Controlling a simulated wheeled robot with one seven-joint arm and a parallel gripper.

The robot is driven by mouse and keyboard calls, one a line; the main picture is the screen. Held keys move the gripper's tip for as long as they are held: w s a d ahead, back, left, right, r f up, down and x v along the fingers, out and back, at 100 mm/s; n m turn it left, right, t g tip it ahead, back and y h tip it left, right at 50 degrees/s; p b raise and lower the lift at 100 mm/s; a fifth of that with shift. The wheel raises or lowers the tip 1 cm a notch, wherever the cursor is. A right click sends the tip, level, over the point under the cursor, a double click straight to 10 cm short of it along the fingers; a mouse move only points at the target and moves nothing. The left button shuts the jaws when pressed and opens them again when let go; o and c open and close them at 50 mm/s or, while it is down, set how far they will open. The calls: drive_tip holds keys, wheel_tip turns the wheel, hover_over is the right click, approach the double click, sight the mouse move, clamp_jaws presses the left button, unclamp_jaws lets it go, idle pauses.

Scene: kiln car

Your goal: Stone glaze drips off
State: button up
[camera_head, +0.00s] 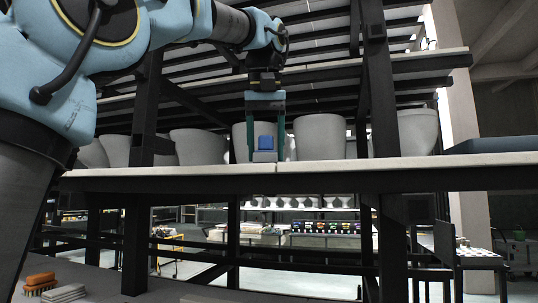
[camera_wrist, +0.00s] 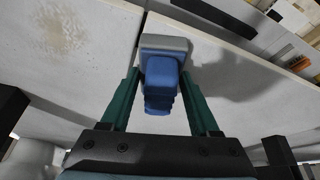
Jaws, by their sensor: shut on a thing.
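My gripper (camera_head: 265,157) points down at the front edge of the pale kiln shelf (camera_head: 190,172). Its two green fingers are shut on the rubbing stone, a grey block with a blue stepped handle (camera_head: 265,141). In the wrist view, my gripper (camera_wrist: 160,73) has a fingertip at each side of the grey block (camera_wrist: 163,42). The stone is at the shelf surface, near a seam between two slabs; I cannot tell whether it touches. A brownish speckled patch, seemingly glaze drips (camera_wrist: 62,30), marks the slab to the left in the wrist view.
Large pale ceramic pieces (camera_head: 320,137) stand on the shelf behind my gripper. Dark posts (camera_head: 380,80) and an upper deck frame the space. A blue-grey slab or tray (camera_head: 490,145) lies at the right. An orange brush (camera_head: 40,281) and folded cloth (camera_head: 65,293) lie lower left.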

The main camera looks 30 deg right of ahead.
drive_tip(key=shift+s+a, duration=0.65)
drive_tip(key=shift+s, duration=0.05)
drive_tip(key=s+a+b, duration=0.2)
drive_tip(key=s+a, duration=0.1)
drive_tip(key=s, duration=0.1)
drive_tip(key=shift+a+r, duration=0.1)
drive_tip(key=shift+a, duration=0.2)
idle(0.8)
drive_tip(key=shift+w, duration=0.1)
drive_tip(key=shift+w+d+p, duration=1.3)
drive_tip(key=shift+w+d, duration=0.2)
drive_tip(key=shift+w, duration=0.1)
drive_tip(key=shift+w+d, duration=0.3)
